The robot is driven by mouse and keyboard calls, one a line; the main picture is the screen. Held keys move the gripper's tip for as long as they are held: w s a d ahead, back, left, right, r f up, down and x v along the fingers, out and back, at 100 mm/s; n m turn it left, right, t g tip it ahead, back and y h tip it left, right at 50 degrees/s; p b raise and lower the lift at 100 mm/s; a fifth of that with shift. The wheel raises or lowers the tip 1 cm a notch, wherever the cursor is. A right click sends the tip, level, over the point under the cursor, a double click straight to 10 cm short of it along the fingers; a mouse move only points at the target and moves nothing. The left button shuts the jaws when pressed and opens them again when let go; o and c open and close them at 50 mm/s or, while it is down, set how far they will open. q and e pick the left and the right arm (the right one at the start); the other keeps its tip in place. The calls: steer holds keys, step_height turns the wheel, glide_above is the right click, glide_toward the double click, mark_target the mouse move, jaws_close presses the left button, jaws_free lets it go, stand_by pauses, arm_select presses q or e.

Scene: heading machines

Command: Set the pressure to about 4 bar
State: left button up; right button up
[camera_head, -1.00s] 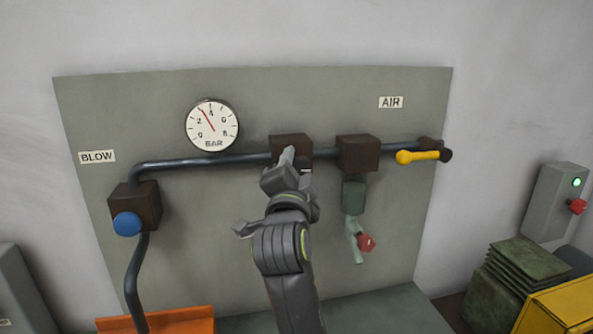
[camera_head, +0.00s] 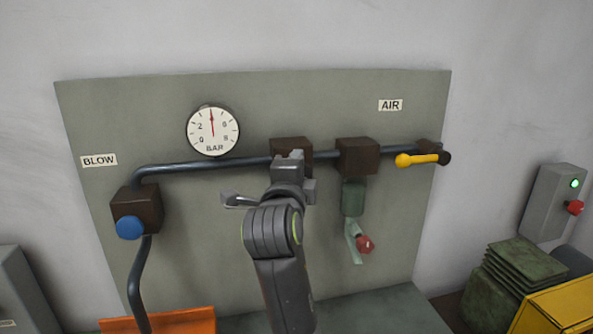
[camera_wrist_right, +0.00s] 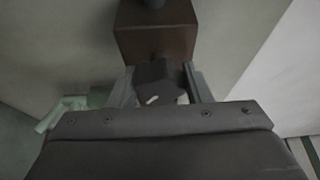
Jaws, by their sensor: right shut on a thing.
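The round white pressure gauge (camera_head: 213,130) is on the grey-green panel. Its red needle points almost straight up, at about 4, covering that numeral. My right gripper (camera_head: 289,165) is at the middle dark brown block (camera_head: 291,144) on the pipe and hides its lower part. In the right wrist view, my gripper's fingers (camera_wrist_right: 160,84) are shut on both sides of a dark knob (camera_wrist_right: 156,72) with a pale mark, in front of the brown block (camera_wrist_right: 154,38). My left gripper is not in view.
A second brown block (camera_head: 357,155) with a green bowl and a red tap (camera_head: 365,244) is just right of the gripper. A yellow lever (camera_head: 416,160) is farther right, under the AIR label.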

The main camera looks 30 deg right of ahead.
stand_by(0.3)
steer(key=o, duration=1)
